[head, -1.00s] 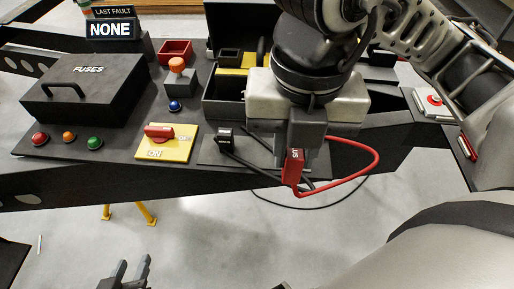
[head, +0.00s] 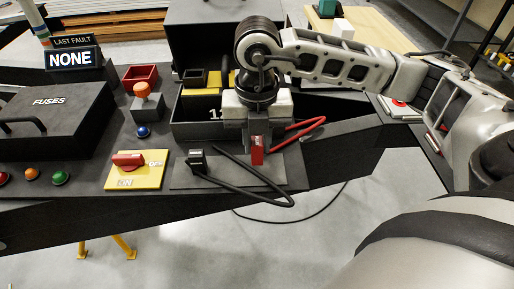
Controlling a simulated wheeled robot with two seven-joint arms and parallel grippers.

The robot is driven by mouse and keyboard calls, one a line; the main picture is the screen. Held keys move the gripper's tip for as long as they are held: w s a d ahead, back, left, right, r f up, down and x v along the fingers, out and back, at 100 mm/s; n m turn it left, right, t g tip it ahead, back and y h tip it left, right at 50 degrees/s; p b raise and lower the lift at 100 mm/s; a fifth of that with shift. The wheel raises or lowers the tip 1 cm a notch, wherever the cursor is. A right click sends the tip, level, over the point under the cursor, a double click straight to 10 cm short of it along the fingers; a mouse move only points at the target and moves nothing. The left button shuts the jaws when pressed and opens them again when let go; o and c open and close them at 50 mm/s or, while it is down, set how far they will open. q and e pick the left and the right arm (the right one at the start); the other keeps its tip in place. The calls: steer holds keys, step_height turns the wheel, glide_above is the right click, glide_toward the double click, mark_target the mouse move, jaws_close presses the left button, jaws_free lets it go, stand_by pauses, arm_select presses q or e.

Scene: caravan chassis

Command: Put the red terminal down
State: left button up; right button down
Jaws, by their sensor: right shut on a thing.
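The red terminal (head: 257,151) is a small red block with a red cable (head: 299,126) looping off to the right. My right gripper (head: 256,138) is shut on it, pointing down, and holds it over the back part of the grey plate (head: 222,176). I cannot tell whether the terminal touches the plate. A black terminal (head: 197,160) stands on the left of the plate, with a black cable (head: 262,203) curving to the right. My left gripper is not in view.
A yellow plate with a red rotary switch (head: 127,160) lies left of the grey plate. An open black bin (head: 194,127) stands behind the gripper.

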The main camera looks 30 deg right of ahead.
mark_target(257, 142)
step_height(257, 142, down, 2)
steer(key=shift+f, duration=0.2)
steer(key=shift+f, duration=0.25)
steer(key=c, duration=1.3)
jaws_free()
steer(key=shift+r, duration=0.1)
steer(key=shift+o, duration=0.2)
steer(key=shift+r, duration=0.2)
step_height(257, 142, up, 12)
steer(key=shift+r+p, duration=0.1)
steer(key=shift+p, duration=0.2)
steer(key=shift+s, duration=0.1)
